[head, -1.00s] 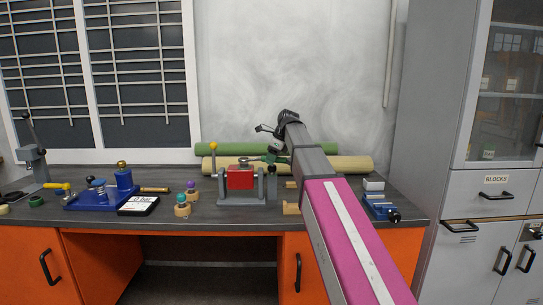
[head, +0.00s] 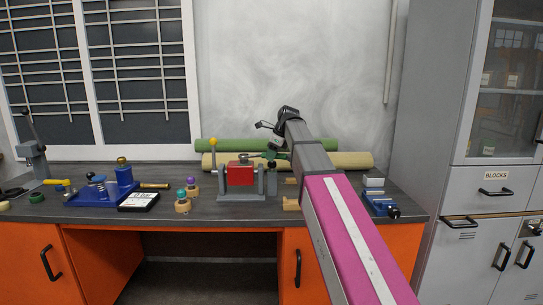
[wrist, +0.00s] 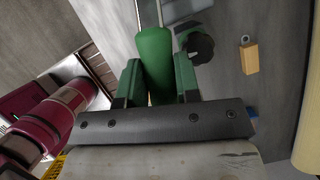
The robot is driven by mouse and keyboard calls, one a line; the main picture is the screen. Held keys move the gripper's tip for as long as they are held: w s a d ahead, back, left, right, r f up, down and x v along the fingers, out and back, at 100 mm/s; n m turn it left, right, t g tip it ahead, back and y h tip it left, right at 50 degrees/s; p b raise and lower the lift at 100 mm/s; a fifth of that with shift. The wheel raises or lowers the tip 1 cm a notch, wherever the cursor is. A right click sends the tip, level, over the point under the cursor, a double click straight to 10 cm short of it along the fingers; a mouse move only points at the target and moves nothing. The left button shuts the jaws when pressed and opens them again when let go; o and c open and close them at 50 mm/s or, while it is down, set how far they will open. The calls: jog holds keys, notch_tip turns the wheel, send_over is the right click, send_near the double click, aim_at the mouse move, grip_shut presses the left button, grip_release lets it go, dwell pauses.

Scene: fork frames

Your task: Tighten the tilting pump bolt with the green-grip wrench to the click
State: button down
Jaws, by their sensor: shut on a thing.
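The tilting pump (head: 240,176) is a red block in a grey cradle on the bench, with a yellow-knobbed lever at its left. A grey round piece, possibly the bolt head, shows on top of it (head: 244,158). My gripper (head: 272,157) is just right of and behind the red block. In the wrist view my gripper (wrist: 158,85) is shut on the green grip of the wrench (wrist: 154,55). The metal shank runs out of the top of that view. The wrench's working end is hidden, so I cannot tell whether it touches the bolt.
A blue pump unit (head: 100,190) and a black display card (head: 139,202) are at left, beside two small knobbed wooden pieces (head: 183,202). A blue vise (head: 379,205) is at right. Green (head: 230,146) and tan rolls (head: 340,161) lie along the wall.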

jog(key=shift+f, duration=1.1)
dwell(0.6)
jog(key=c, duration=1.7)
grip_release()
grip_shut()
jog(key=shift+s+a+m+t, duration=0.3)
jog(key=shift+s+a+m, duration=0.05)
jog(key=shift+s+m, duration=0.5)
jog(key=shift+w+d+n, duration=0.2)
jog(key=shift+w+n, duration=0.45)
jog(key=shift+c, duration=0.8)
grip_release()
